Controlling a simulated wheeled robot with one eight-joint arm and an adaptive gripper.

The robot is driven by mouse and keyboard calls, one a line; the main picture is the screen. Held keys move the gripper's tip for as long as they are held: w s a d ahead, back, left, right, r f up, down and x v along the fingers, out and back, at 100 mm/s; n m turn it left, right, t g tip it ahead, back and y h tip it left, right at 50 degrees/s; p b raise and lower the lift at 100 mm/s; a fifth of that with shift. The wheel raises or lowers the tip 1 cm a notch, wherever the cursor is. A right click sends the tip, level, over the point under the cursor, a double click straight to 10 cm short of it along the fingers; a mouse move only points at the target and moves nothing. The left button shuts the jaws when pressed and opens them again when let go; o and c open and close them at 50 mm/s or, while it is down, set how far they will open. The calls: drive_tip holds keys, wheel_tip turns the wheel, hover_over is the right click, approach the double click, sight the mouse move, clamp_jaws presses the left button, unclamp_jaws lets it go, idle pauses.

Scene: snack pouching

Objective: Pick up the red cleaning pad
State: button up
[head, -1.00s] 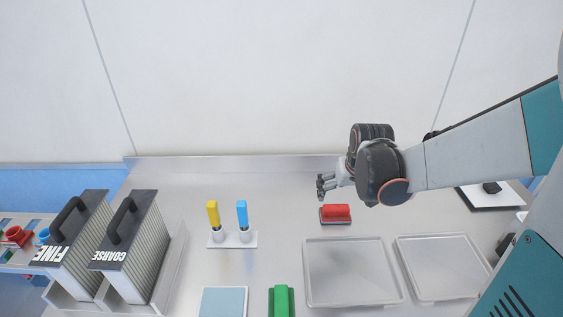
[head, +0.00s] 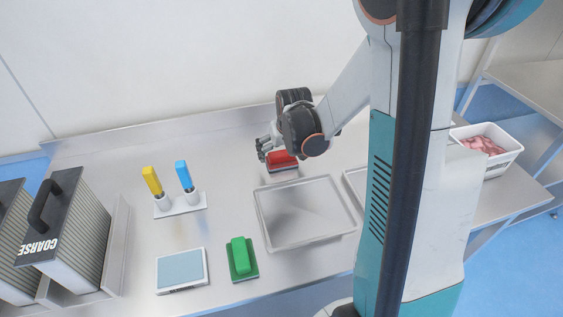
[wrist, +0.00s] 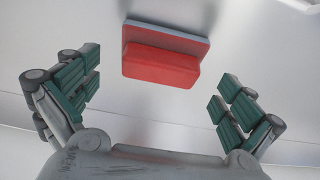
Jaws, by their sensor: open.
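The red cleaning pad (head: 283,160) lies on the metal counter at the back, behind a shallow tray. It has a red block handle on a flat base. In the wrist view the red pad (wrist: 160,62) is ahead of my gripper, at the upper middle, between the lines of the fingers but beyond their tips. My gripper (head: 266,148) is close beside the pad in the head view, just left of and behind it. In the wrist view my gripper (wrist: 158,92) has its two green-padded fingers spread wide with nothing between them.
An empty metal tray (head: 262,215) stands in front of the red pad. A green pad (head: 241,258), a blue-topped scale (head: 181,270) and a stand with yellow and blue handles (head: 181,206) are to the left. A COARSE grater-like box (head: 68,240) stands far left. A white bin (head: 497,165) holds pink pieces.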

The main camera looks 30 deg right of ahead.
sight(282, 152)
drive_tip(key=x, duration=0.2)
drive_tip(key=shift+w+f+b, duration=0.15)
drive_tip(key=shift+f+b, duration=0.1)
drive_tip(key=shift+b, duration=0.05)
drive_tip(key=shift+c, duration=0.6)
drive_tip(key=c, duration=1)
drive_tip(key=shift+r, duration=0.1)
wheel_tip(282, 152, up, 20)
drive_tip(key=p, duration=0.7)
